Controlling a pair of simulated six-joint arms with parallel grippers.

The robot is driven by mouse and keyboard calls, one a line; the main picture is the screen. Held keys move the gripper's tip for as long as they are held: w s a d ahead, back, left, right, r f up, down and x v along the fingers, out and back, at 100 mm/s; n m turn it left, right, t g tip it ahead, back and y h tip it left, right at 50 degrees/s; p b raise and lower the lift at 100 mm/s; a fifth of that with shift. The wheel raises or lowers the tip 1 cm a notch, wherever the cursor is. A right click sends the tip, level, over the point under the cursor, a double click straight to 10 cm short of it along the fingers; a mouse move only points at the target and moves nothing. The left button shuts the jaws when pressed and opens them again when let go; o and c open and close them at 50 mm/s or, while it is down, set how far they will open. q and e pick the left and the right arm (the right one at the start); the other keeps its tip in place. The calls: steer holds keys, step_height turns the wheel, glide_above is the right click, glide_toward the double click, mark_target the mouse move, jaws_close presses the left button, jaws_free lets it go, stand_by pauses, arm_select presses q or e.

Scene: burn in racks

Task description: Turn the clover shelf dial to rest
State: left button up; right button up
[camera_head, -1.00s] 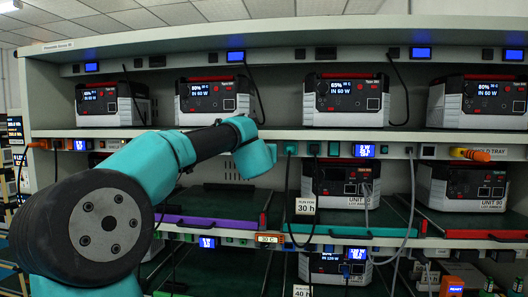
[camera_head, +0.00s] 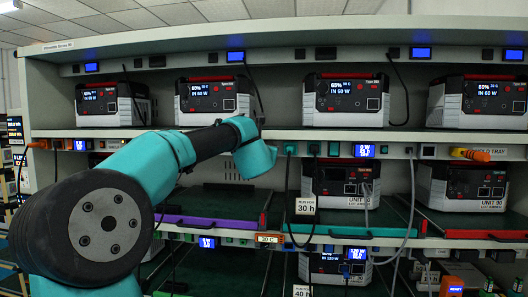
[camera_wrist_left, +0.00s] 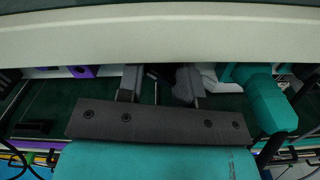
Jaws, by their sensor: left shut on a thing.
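My left arm comes in from the left in the head view, with its teal wrist (camera_head: 255,160) at the middle shelf edge. Its fingertips are hidden there. In the left wrist view my left gripper (camera_wrist_left: 160,76) has its two grey fingers reaching under the pale shelf edge (camera_wrist_left: 160,38). It is shut on what I take to be the dial, which is mostly hidden by the edge and fingers. I cannot read its setting or any clover mark. My right gripper is not in view.
Power units (camera_head: 342,100) with lit screens line the top shelf. Purple (camera_head: 215,222) and teal (camera_head: 348,231) tray edges lie below.

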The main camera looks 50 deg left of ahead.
arm_select(q)
steer(key=shift+m, duration=0.9)
steer(key=o, duration=0.9)
steer(key=shift+s+d, duration=0.1)
steer(key=v, duration=1.7)
steer(key=shift+d, duration=0.1)
steer(key=shift+r, duration=0.1)
